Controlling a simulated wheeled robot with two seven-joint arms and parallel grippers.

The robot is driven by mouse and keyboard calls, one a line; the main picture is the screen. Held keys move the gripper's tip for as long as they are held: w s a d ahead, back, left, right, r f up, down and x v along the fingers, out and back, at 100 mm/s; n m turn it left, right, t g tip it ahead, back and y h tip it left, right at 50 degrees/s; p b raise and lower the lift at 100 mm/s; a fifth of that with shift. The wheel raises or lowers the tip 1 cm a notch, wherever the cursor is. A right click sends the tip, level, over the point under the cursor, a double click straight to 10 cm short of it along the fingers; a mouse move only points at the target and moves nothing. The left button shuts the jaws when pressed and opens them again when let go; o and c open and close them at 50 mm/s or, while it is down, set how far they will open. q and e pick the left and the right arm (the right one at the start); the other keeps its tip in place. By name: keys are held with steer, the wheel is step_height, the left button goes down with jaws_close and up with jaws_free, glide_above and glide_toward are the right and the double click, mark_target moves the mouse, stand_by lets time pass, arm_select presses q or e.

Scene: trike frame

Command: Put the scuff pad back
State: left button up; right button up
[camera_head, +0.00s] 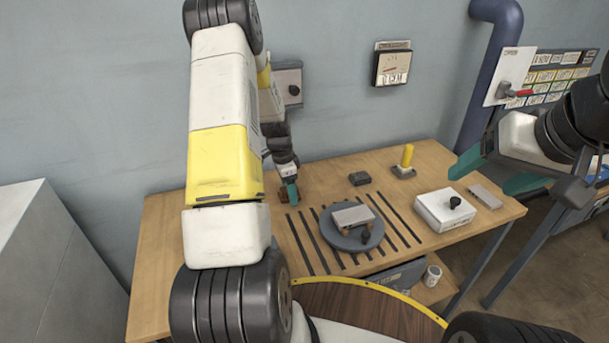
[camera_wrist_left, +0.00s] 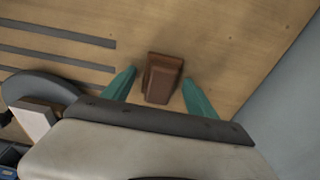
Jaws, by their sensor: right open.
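A brown block (camera_wrist_left: 163,78), which looks like the scuff pad, lies on the wooden table in the left wrist view. My left gripper (camera_wrist_left: 159,76) is open, with one teal finger on each side of the block. There is a gap on the left, and the right fingertip is close to the block's edge. In the head view my left gripper (camera_head: 291,190) is low at the table's back left, and only a bit of the brown block (camera_head: 284,196) shows beside it. My right gripper (camera_head: 493,174) is open and empty above the table's right end.
A round grey turntable (camera_head: 332,238) bears a grey-topped block (camera_head: 353,217) at the table's middle, with dark strips around it. A white box with a black knob (camera_head: 440,212), a yellow-handled item (camera_head: 405,163) and a dark block (camera_head: 360,178) stand to the right. The table's front left is clear.

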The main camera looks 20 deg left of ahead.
arm_select(q)
step_height(320, 180, up, 12)
steer(key=a, duration=0.1)
step_height(320, 180, up, 8)
steer(key=n+t, duration=0.1)
steer(key=n, duration=0.1)
glide_above(285, 189)
steer(key=s+d, duration=0.3)
steer(key=d, duration=0.1)
steer(key=s+d+r+n+t, duration=0.1)
steer(key=s+d+r+n, duration=0.1)
steer(key=s, duration=0.5)
steer(key=s+d+r+n+t, duration=0.2)
steer(key=s+d+r+n, duration=0.1)
steer(key=s+d+r, duration=0.2)
steer(key=s+d+r+n+t+h, duration=0.1)
steer(key=s+d+r+n, duration=0.2)
steer(key=s+r, duration=0.4)
steer(key=s+d, duration=0.1)
steer(key=s, duration=0.1)
steer(key=shift+s, duration=0.4)
